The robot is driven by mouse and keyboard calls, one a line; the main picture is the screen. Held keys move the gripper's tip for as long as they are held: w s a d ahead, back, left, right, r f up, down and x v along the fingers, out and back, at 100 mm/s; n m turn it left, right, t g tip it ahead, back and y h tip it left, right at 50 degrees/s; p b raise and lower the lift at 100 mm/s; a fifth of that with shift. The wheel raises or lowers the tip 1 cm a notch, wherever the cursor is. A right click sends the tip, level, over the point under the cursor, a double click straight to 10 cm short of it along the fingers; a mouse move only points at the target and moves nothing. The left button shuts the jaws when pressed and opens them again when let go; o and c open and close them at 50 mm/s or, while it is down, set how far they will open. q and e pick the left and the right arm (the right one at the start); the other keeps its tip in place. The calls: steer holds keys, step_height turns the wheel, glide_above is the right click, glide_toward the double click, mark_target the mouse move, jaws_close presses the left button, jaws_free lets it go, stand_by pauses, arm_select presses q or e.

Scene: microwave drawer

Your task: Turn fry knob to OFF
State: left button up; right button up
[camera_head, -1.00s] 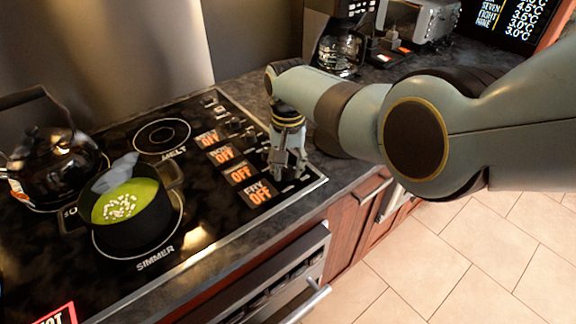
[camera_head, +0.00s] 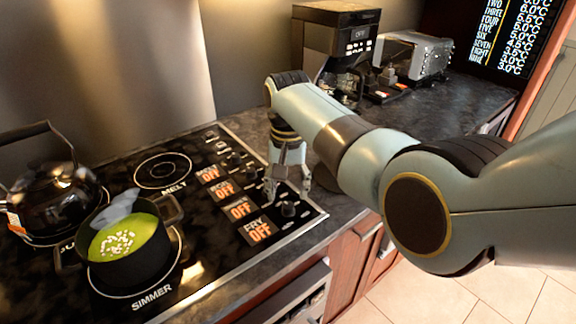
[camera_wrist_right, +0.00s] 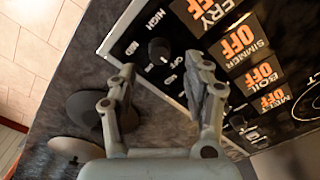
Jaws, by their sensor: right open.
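The fry knob (camera_head: 288,209) is a small dark round knob at the near right corner of the black stove panel. It also shows in the wrist view (camera_wrist_right: 159,50), with HIGH and OFF printed around it. The fry display (camera_head: 259,231) beside it reads FRY OFF in orange. My right gripper (camera_head: 287,190) points down just behind the knob in the head view. Its fingers (camera_wrist_right: 160,76) are open and empty, and the knob lies beyond their tips, apparently untouched. My left gripper is not in view.
Other OFF displays and knobs run back along the panel. A pot of green soup (camera_head: 127,259) and a black kettle (camera_head: 50,195) stand on the burners. A coffee maker (camera_head: 335,40) and a toaster (camera_head: 416,56) stand on the back counter.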

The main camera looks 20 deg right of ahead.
mark_target(288, 205)
step_height(288, 205, up, 7)
stand_by(0.5)
